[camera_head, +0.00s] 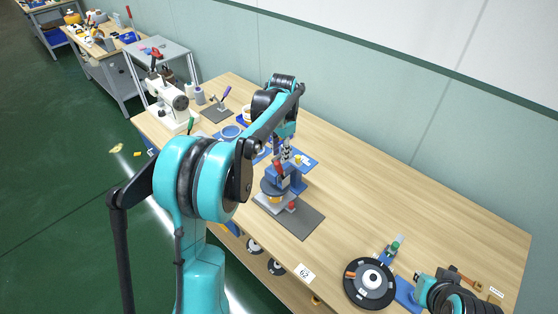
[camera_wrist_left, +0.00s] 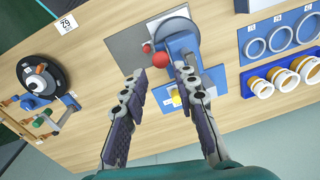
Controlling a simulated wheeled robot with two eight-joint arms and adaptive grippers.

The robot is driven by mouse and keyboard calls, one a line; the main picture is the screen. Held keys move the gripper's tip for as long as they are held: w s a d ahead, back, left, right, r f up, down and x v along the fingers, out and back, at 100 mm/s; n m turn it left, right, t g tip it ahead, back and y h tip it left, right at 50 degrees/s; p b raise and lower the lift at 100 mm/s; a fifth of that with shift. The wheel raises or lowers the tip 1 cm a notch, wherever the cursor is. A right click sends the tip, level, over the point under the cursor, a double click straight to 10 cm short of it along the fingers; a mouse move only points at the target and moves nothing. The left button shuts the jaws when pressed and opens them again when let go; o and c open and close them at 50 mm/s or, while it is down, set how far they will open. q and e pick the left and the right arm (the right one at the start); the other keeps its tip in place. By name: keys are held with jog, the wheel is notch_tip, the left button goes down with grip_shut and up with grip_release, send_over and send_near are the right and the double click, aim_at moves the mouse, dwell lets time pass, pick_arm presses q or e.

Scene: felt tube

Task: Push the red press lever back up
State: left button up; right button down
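The press (camera_head: 284,183) is blue with a grey round part and stands on a dark mat on the workbench. In the left wrist view the press (camera_wrist_left: 182,44) lies just beyond my fingertips. The red press lever (camera_head: 278,167) shows beside the press body, and its red ball end (camera_wrist_left: 159,59) sits in front of the gap between my fingers. My left gripper (camera_wrist_left: 162,76) is open and empty, close to the ball; contact cannot be told. In the head view the left gripper (camera_head: 286,150) is partly hidden by its arm. A piece of my right arm shows at the lower right; its gripper is not visible.
A small red knob (camera_head: 292,205) is on the press base. A black wheel (camera_head: 369,284) lies at the front right.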

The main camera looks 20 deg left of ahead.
aim_at(279, 173)
pick_arm(q)
jog(key=f, duration=0.8)
jog(key=shift+w+a+b, duration=0.25)
jog(key=shift+b, duration=0.1)
grip_shut()
